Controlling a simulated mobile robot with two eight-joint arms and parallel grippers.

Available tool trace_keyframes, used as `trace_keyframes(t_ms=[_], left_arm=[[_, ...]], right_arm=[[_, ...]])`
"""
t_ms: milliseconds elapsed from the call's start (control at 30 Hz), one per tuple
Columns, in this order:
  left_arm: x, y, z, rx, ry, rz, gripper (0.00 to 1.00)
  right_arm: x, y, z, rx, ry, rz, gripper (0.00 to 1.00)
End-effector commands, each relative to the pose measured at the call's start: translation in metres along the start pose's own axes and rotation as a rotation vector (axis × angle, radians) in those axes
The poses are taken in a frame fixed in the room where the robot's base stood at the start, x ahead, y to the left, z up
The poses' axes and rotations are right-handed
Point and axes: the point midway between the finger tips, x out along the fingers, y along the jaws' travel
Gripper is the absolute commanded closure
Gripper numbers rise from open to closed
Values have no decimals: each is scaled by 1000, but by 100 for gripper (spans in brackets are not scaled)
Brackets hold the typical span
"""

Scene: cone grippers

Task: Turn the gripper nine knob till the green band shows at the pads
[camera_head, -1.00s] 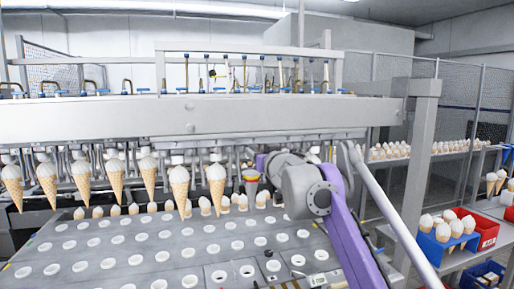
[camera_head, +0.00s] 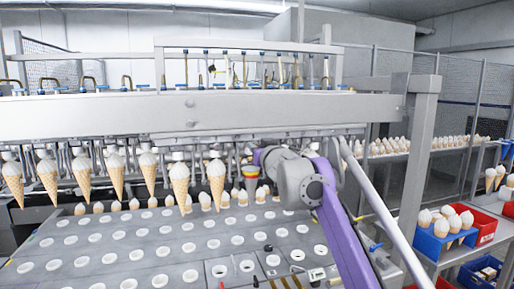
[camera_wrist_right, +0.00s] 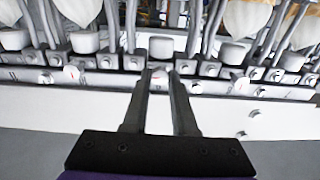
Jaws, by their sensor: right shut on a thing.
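A long row of cone grippers hangs under the grey beam (camera_head: 110,118) in the head view, several holding filled cones such as the cone (camera_head: 216,182). My right gripper (camera_wrist_right: 160,75) reaches this row, its two dark fingers nearly parallel and closed on a small knob (camera_wrist_right: 156,73) at the front of one station. The fingers hide most of the knob. A white pad (camera_wrist_right: 161,48) sits just behind the fingertips. I cannot make out a green band or a station number. In the head view my right arm hides this spot. My left gripper is not in view.
Neighbouring stations carry similar small knobs, such as the one with a red mark (camera_wrist_right: 72,72), close on both sides. A holed tray plate (camera_head: 120,255) lies below the row. At right, a blue bin (camera_head: 432,242) of cones and a red bin (camera_head: 487,228) stand on a table.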

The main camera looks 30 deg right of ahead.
Motion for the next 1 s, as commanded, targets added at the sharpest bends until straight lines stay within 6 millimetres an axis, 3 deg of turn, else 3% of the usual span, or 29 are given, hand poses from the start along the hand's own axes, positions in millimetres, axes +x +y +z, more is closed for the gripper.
trace_keyframes(t_ms=[133,400,733,767,800,900,1000], left_arm=[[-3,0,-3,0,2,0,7],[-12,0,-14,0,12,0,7],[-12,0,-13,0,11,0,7],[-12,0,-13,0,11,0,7],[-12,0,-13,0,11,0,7],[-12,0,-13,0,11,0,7],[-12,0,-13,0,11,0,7]], right_arm=[[0,0,-2,-38,0,0,100],[0,0,-2,-288,-4,0,100],[0,0,-1,-315,-4,-1,100],[0,0,-1,-315,-4,-1,69],[0,0,-1,-315,-4,-1,62],[0,0,-1,-314,-4,0,44],[0,0,0,-314,-5,0,44]])
